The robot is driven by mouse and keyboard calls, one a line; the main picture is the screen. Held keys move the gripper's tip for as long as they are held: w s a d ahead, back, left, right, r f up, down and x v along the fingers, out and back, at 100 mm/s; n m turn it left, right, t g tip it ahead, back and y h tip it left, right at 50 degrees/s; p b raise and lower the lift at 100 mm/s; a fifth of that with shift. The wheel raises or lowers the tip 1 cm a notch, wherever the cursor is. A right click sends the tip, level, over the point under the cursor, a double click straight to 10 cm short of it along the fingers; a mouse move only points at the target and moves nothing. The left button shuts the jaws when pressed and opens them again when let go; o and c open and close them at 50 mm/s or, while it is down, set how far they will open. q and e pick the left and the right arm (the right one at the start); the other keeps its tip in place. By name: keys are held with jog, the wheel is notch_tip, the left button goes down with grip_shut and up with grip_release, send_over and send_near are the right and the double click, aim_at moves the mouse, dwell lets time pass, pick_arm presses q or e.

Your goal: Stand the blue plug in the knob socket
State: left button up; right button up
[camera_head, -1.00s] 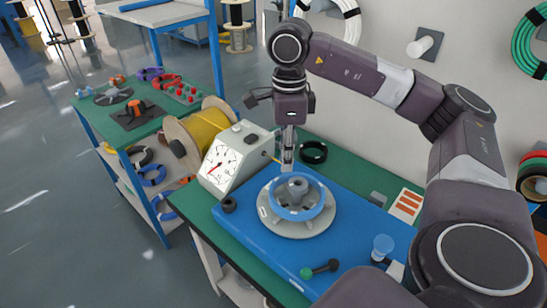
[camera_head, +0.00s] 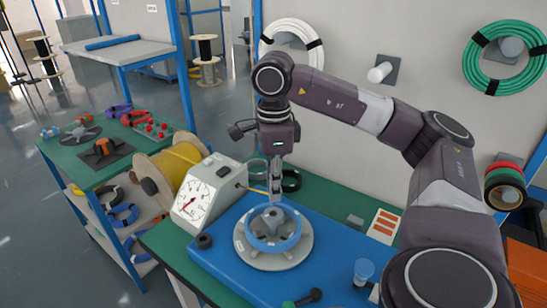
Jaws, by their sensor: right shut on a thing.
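A blue handwheel (camera_head: 252,242) sits on a round grey base on the blue mat. My right gripper (camera_head: 275,196) points down at the wheel's far rim. Its fingers are closed there and seem to grip the rim; the thing between them is too small to make out clearly. A light-blue mushroom-shaped piece, which looks like the blue plug (camera_head: 364,268), stands upright on the mat at the right, apart from the gripper. I cannot make out a knob socket on the wheel for certain. My left gripper is not in view.
A white dial gauge (camera_head: 193,203) stands left of the wheel, with a yellow cable spool (camera_head: 180,165) behind it. A black-and-green knob (camera_head: 303,299) lies at the mat's front. A dark ring (camera_head: 205,241) is at the left. The blue mat (camera_head: 325,262) has free room right of the wheel.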

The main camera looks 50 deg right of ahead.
aim_at(274, 204)
jog(key=shift+f+b, duration=0.4)
jog(key=shift+f, duration=0.2)
jog(key=shift+f+b, duration=0.4)
jog(key=shift+f, duration=0.15)
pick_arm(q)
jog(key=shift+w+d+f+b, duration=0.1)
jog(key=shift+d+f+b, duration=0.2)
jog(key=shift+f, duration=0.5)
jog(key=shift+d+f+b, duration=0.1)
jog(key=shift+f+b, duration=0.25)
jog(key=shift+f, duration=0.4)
pick_arm(e)
jog(key=shift+f, duration=0.85)
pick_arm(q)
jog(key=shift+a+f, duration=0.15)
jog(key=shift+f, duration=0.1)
pick_arm(e)
jog(key=shift+f, duration=0.35)
jog(key=o, duration=0.9)
jog(key=shift+o, duration=0.2)
